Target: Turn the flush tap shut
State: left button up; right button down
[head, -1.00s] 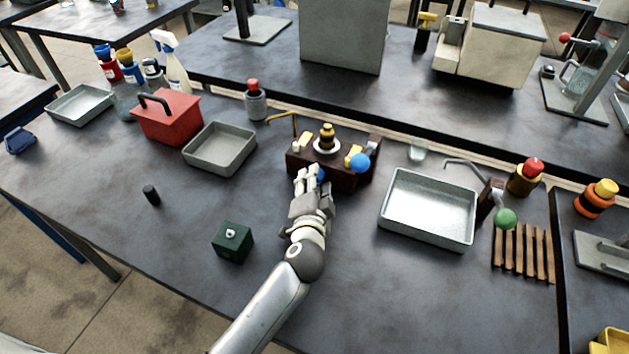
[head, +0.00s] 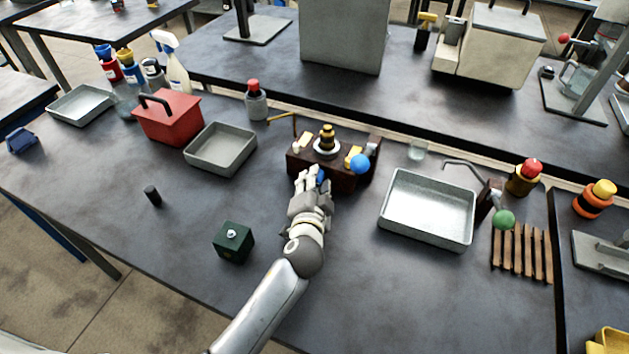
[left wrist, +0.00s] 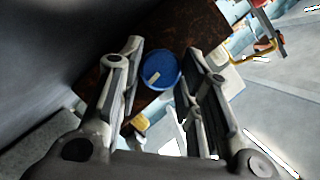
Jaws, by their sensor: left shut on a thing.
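A dark brown block (head: 336,181) stands at the back middle of the table, with a black-and-yellow stacked fitting (head: 327,138) on top. A round blue knob with a pale mark (left wrist: 161,70) is on its front and appears to be the flush tap. My left gripper (head: 310,180) is at the block's front, its fingers (left wrist: 158,85) on either side of this knob and shut on it. In the head view the fingers mostly hide the knob. A separate blue ball (head: 360,163) is at the block's right end. My right gripper is not in view.
A grey tray (head: 219,166) and red toolbox (head: 168,121) stand left of the block. A larger metal basin (head: 428,209) stands right, beside a green ball (head: 504,219) and wooden slats (head: 521,256). A dark green box (head: 233,242) stands left of my arm.

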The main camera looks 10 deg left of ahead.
pick_arm(q)
jog(key=n+h+p, duration=0.1)
jog(key=p, duration=0.1)
jog(key=n+g+h+p, duration=0.1)
jog(key=n+p, duration=0.1)
jog(key=p, duration=0.1)
jog(key=n+h+p, duration=0.1)
jog(key=n+p, duration=0.1)
jog(key=shift+a+r+p, duration=0.25)
jog(key=shift+r+p, duration=0.15)
jog(key=shift+w+a+f+n+g+h+p, duration=0.1)
jog(key=shift+n+g+h+p, duration=0.1)
jog(key=shift+n+h+p, duration=0.25)
jog(key=shift+a+n+g+h+p, duration=0.1)
jog(key=shift+n+g+h+p, duration=0.15)
jog(key=shift+n+p, duration=0.3)
jog(key=shift+f+n+h, duration=0.15)
jog(key=shift+n+h, duration=0.55)
jog(key=shift+n, duration=0.3)
jog(key=shift+a+f+n, duration=0.1)
jog(key=shift+n, duration=0.4)
jog(key=shift+n+h+b, duration=0.7)
jog(key=shift+n+h, duration=0.2)
jog(key=o, duration=0.7)
jog(key=shift+o, duration=0.2)
